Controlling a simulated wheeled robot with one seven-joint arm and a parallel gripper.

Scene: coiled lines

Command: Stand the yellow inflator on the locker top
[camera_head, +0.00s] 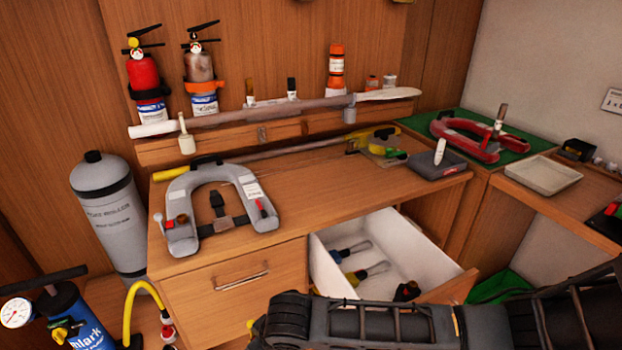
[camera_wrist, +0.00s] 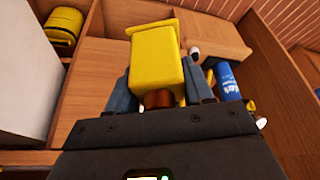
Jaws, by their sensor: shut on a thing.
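The yellow inflator (camera_wrist: 155,50) is between the fingers of my gripper (camera_wrist: 158,92) in the wrist view. It is a boxy yellow body with a copper-brown end close to the palm. My gripper is shut on it. In the head view my arm crosses the bottom right, in front of the locker.
A grey horseshoe lifejacket (camera_head: 182,195) lies on the locker top's left. A grey box (camera_head: 437,165) and a yellow-handled pole (camera_head: 270,153) lie farther back. The white drawer (camera_head: 335,270) is open, holding several tools. A grey cylinder (camera_head: 110,215) and blue pump (camera_head: 75,315) stand left.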

